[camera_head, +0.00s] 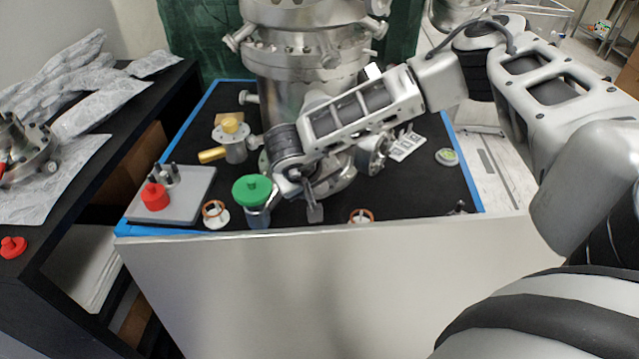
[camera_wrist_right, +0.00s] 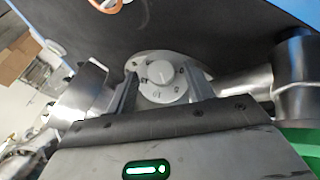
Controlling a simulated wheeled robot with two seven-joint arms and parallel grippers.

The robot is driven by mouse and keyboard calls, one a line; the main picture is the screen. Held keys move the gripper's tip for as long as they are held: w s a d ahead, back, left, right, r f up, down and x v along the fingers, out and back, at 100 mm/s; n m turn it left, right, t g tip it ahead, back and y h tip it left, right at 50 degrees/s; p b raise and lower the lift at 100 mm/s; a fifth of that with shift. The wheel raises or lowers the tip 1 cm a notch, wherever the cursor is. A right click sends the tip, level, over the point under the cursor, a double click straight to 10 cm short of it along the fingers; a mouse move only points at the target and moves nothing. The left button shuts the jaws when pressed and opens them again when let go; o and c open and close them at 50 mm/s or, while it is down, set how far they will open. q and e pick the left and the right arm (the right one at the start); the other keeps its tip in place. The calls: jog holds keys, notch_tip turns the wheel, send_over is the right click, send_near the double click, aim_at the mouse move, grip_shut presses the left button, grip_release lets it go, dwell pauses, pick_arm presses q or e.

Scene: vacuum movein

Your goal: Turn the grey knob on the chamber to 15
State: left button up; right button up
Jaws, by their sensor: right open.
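The chamber (camera_head: 305,60) is a tall flanged steel vessel at the back middle of the table in the head view. In the right wrist view, the grey knob (camera_wrist_right: 160,72) sits in the middle of a pale round dial with small marks too blurred to read surely. My right gripper (camera_wrist_right: 162,88) is open, with one finger on either side of the dial's near part. I cannot tell whether the fingers touch the knob. In the head view my right gripper (camera_head: 312,205) is low in front of the chamber, and the knob is hidden there. My left gripper is out of view.
A green-capped part (camera_head: 252,190) stands just left of my gripper. Orange-ringed pieces (camera_head: 215,214) lie along the table's front edge. A grey plate (camera_head: 195,196) with a red cap (camera_head: 154,196) is at the left. The black table top (camera_head: 440,190) is mostly clear at the right.

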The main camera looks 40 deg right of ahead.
jog(key=shift+w+d+f, duration=0.2)
jog(key=shift+d+f, duration=0.1)
jog(key=shift+f, duration=0.3)
jog(key=c, duration=1)
jog(key=shift+y, duration=0.3)
